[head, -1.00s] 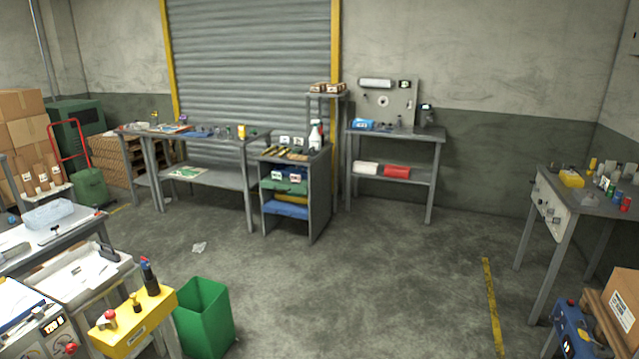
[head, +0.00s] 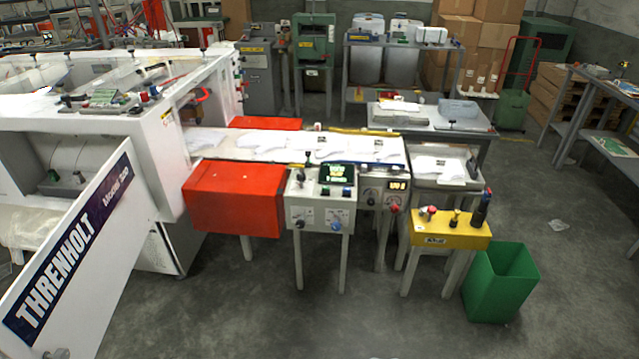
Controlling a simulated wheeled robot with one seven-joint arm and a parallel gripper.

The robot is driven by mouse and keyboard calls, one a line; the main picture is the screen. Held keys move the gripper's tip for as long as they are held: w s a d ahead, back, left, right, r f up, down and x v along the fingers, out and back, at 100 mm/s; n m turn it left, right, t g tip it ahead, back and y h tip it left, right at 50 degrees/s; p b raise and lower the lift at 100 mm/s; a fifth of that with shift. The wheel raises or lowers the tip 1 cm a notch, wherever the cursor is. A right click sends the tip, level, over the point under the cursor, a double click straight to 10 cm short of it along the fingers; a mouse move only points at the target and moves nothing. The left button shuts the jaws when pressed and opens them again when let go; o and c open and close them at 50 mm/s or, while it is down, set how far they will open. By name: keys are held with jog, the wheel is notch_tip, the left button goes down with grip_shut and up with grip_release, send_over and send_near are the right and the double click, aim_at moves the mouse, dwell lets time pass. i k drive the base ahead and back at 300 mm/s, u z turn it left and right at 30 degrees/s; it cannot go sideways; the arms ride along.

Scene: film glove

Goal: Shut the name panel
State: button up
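The name panel (head: 130,205) is a white panel with a dark blue strip reading THRENHOLT and MODEL 300. It is at the lower left of the head view and stands swung open, out from the white machine (head: 150,110). A small knob (head: 57,353) shows at its lower left corner. Behind it an opening (head: 80,165) in the machine's front is uncovered, with small knobs inside. My gripper is not in view.
A red box (head: 235,198) and a control stand (head: 320,205) stand right of the machine, beside a conveyor with white gloves. A yellow button box (head: 447,228) and green bin (head: 500,283) stand farther right. The front floor (head: 300,325) is clear.

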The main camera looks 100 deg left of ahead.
aim_at(68, 294)
jog(key=u, duration=4.7)
jog(key=i, duration=1.65)
jog(key=u, duration=0.05)
jog(key=k, duration=0.25)
jog(key=u, duration=2)
